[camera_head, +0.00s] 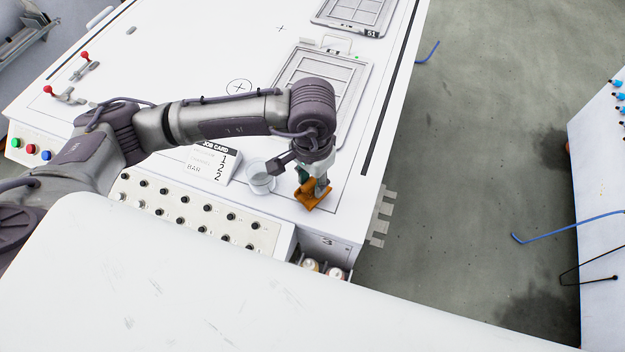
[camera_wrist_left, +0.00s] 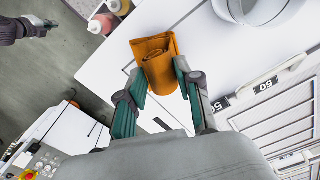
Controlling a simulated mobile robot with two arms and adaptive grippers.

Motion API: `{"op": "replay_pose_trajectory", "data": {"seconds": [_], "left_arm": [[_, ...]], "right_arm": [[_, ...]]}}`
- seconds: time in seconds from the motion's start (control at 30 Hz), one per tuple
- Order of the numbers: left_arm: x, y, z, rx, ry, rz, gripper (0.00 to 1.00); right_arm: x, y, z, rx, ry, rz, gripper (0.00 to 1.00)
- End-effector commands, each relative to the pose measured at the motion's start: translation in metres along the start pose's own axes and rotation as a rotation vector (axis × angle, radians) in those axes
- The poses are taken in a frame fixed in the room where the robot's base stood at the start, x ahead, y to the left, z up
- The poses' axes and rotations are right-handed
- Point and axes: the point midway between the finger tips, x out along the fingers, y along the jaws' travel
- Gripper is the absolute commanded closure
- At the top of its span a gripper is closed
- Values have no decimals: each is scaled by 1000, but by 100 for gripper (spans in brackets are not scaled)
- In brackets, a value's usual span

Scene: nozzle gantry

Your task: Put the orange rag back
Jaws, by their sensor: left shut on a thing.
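The orange rag (camera_head: 313,196) is a folded or rolled cloth at the front right of the white table, beneath my left gripper (camera_head: 313,186). In the left wrist view the rag (camera_wrist_left: 158,62) is between the green-padded fingers of my left gripper (camera_wrist_left: 161,80), which is shut on its near end. Whether the rag touches the table is hard to tell. Part of my right arm, with its gripper (camera_wrist_left: 36,27), shows small at the top left of the left wrist view; its fingers are too small to read.
A knob panel (camera_head: 190,212) runs along the front edge. Bottles (camera_head: 312,265) sit in an opening below the corner. A framed tray (camera_head: 345,75) lies behind.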

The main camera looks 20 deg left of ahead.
Motion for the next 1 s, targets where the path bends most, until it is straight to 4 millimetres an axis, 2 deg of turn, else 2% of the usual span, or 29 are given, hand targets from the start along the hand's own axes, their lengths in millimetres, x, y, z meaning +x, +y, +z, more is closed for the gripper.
{"op": "replay_pose_trajectory", "data": {"seconds": [0.03, 0.2, 0.6, 0.63, 0.73, 0.77, 1.0], "left_arm": [[5, 1, 1, 0, -5, 2, 98], [21, 1, 0, 1, 0, 1, 98], [26, 1, 0, 1, 1, 1, 98], [24, 1, 0, 1, 1, 1, 61], [24, 1, 0, 1, 1, 1, 44], [24, 1, 0, 1, 1, 1, 41], [24, 1, 0, 0, 1, 1, 41]], "right_arm": [[-7, 1, -1, 0, 0, 1, 100], [-10, 2, -1, 1, 0, 2, 100], [-2, 1, 0, 1, 1, 1, 100], [-4, 1, -1, 1, 1, 1, 100], [-5, 1, -1, 1, 1, 1, 100], [-5, 1, -1, 1, 1, 1, 100], [-5, -1, -1, 1, 1, -1, 100]]}}
